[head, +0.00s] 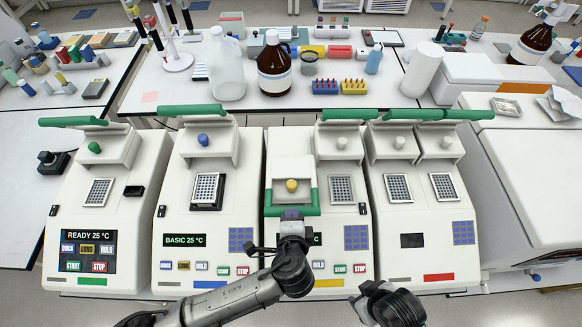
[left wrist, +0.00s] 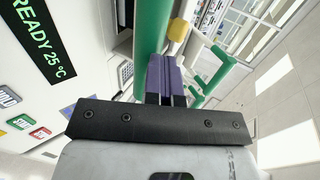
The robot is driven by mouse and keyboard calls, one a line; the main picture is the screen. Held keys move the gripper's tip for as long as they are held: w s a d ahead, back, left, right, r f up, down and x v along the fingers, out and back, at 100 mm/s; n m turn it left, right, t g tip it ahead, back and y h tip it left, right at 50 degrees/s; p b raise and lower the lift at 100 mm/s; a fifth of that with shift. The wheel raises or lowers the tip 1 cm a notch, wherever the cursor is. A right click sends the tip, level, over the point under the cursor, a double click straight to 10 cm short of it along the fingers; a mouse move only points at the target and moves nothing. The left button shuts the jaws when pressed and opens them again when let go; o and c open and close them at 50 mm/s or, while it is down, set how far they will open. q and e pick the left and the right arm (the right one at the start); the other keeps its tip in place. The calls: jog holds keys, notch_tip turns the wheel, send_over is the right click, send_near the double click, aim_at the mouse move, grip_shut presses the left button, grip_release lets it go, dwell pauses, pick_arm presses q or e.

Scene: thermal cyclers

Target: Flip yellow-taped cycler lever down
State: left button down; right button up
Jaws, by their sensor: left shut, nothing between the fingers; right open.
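The yellow-taped cycler (head: 328,283) is the third machine from the left, with a yellow strip on its lower front. Its left lid, with a yellow knob (head: 291,185), lies over its block, and a green lever bar (head: 308,210) runs along its front edge. Its right lid is raised. My left gripper (head: 291,214) is shut and empty, its purple fingertips at the bar. In the left wrist view the purple fingers (left wrist: 165,78) are beside a green bar (left wrist: 153,40), near the yellow knob (left wrist: 178,30); contact is unclear. My right gripper (head: 372,298) is open and empty, low in front.
Cyclers with raised lids stand on both sides: a blue-knobbed one (head: 203,139) at left and a double one (head: 411,240) at right. A green-knobbed one (head: 94,147) is far left. A bench (head: 145,95) with bottles and racks lies behind.

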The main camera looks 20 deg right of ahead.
pick_arm(q)
jog(key=w+r+p+v, duration=0.1)
jog(key=r+p+v, duration=0.1)
jog(key=v, duration=1)
jog(key=shift+d, duration=0.2)
jog(key=shift+s, duration=0.1)
